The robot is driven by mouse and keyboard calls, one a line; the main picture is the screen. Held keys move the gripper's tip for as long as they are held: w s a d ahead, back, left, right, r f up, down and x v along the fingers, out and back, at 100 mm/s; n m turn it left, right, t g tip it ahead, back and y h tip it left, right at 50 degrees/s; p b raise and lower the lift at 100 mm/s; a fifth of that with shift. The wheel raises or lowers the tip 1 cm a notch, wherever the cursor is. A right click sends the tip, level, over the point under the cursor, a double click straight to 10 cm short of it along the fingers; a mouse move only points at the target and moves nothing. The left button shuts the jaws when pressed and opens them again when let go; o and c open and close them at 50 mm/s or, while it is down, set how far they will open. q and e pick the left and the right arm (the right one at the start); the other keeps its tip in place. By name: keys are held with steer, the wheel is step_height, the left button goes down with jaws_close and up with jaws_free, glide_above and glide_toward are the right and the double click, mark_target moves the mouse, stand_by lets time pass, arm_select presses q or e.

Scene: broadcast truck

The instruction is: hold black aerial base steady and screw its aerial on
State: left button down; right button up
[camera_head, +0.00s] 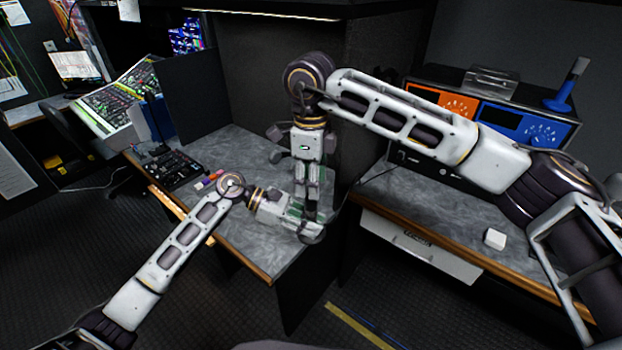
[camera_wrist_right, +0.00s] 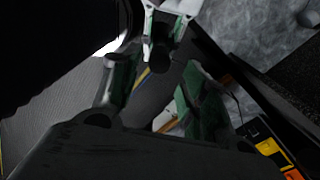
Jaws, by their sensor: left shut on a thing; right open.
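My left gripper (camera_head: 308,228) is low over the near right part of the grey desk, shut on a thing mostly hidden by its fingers. In the right wrist view its white and green fingers (camera_wrist_right: 165,28) show at the top, with a dark rounded piece (camera_wrist_right: 160,68) at their tips, likely part of the black aerial base or its aerial; I cannot tell which. My right gripper (camera_head: 307,195) points down just above my left one. In its wrist view its green-padded fingers (camera_wrist_right: 158,92) are spread apart, with the dark piece beyond the gap. I cannot make out a separate aerial.
The grey desk (camera_head: 245,240) holds a black mixer (camera_head: 172,170) and small coloured items (camera_head: 208,180). A dark partition (camera_head: 280,85) stands behind my grippers. The right bench carries orange and blue equipment (camera_head: 520,122), a blue upright object (camera_head: 566,88) and a white block (camera_head: 494,238).

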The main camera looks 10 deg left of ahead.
mark_target(311, 204)
steer(key=shift+f, duration=0.15)
steer(key=shift+f, duration=3.85)
steer(key=shift+c, duration=0.3)
jaws_close()
steer(key=shift+o, duration=0.9)
jaws_free()
steer(key=shift+r, duration=0.1)
steer(key=shift+r, duration=5.9)
